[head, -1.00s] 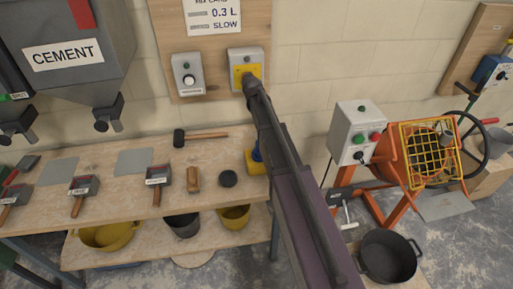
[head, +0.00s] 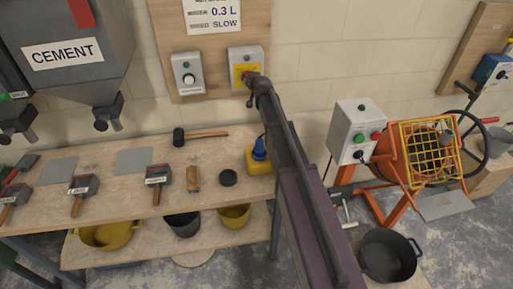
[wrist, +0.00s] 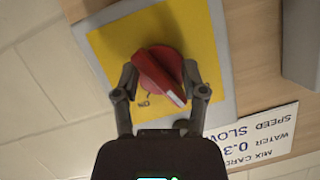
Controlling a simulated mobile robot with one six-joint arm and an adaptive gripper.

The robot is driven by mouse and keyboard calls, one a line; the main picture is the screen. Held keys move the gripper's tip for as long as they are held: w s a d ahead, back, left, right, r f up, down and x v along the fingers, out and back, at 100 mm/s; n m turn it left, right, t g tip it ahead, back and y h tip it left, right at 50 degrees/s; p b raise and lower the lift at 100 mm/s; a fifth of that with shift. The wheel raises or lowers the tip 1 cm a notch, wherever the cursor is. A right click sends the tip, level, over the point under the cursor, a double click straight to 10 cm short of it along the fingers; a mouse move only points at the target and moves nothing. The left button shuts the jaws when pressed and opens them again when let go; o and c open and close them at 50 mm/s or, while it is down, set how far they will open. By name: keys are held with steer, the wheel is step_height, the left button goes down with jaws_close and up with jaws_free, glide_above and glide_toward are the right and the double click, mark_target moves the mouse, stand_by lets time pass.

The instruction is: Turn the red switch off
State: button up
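The red switch (wrist: 160,75) is a round rotary knob with a raised grip on a yellow plate (wrist: 108,42) in a grey box. In the wrist view, which is upside down, its grip slants to lower right and its pale line lies right of the "ON" mark. In the head view the switch (head: 250,75) is partly hidden by my arm. My gripper (wrist: 159,68) is at the switch, with one finger on each side. The fingers are apart, with a narrow gap visible on the right; contact on the left is unclear.
A grey box with a white dial (head: 188,77) is left of the switch on the wooden board. A mix card (wrist: 258,138) hangs above. Below, a workbench (head: 110,200) holds trowels, a mallet and a yellow-and-blue object (head: 259,158). An orange mixer (head: 400,160) stands right.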

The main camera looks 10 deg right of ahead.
steer(key=shift+m+t+y+b, duration=0.3)
steer(key=shift+m+y+b, duration=0.75)
steer(key=shift+m, duration=0.95)
steer(key=p+v, duration=0.4)
steer(key=v, duration=1)
steer(key=s+a+f+n+g+b, duration=0.1)
steer(key=s+a+f+n+g, duration=0.1)
steer(key=s+f, duration=0.4)
steer(key=s+a+f+n+g+b, duration=0.1)
steer(key=s+a+f+n+g, duration=0.2)
steer(key=s+f+g, duration=0.4)
steer(key=shift+s+a+f+n, duration=0.3)
steer(key=shift+s+a, duration=0.35)
steer(key=shift+s, duration=1.95)
